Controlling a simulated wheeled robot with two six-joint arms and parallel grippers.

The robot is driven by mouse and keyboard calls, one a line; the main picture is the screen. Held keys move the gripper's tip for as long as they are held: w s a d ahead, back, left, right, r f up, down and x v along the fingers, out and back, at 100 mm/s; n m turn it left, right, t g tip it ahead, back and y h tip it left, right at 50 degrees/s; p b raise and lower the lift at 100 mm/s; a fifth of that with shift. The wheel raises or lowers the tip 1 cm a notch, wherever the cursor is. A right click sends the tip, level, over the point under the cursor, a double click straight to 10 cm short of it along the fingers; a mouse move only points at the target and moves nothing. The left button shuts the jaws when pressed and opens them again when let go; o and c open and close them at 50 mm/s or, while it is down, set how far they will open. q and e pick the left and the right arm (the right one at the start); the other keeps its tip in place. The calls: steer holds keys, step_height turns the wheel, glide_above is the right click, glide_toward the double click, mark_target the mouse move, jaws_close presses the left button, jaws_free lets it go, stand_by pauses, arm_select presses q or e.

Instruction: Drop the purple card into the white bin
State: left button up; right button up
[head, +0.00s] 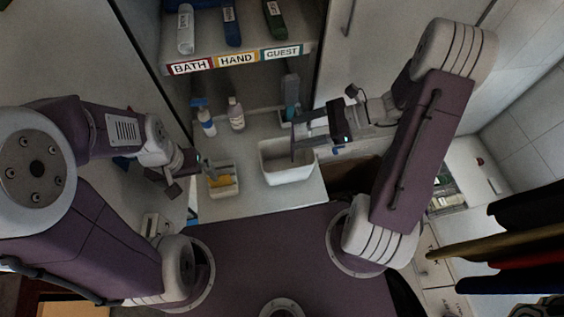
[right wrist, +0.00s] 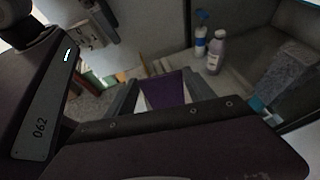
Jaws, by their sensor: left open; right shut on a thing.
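The purple card (right wrist: 168,92) is between the two fingers of my right gripper (right wrist: 163,95) in the right wrist view, and the gripper is shut on it. The white bin (head: 287,174) stands open on the counter in the middle of the head view. My right gripper (head: 312,140) is above the back right part of the bin there. My left gripper (head: 185,174) is open and empty at the left, beside a small tray.
The small tray (head: 223,189) holds yellowish items left of the bin. A blue-and-white spray bottle (head: 206,122) and a pale bottle (head: 236,114) stand behind it. A shelf (head: 240,59) labelled BATH, HAND, GUEST is above. Dark hanging cloths are at the right.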

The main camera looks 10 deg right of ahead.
step_height(320, 180, down, 5)
steer(key=b, duration=0.4)
steer(key=shift+w, duration=0.1)
steer(key=o, duration=1.8)
steer(key=b+v, duration=0.1)
steer(key=v, duration=0.8)
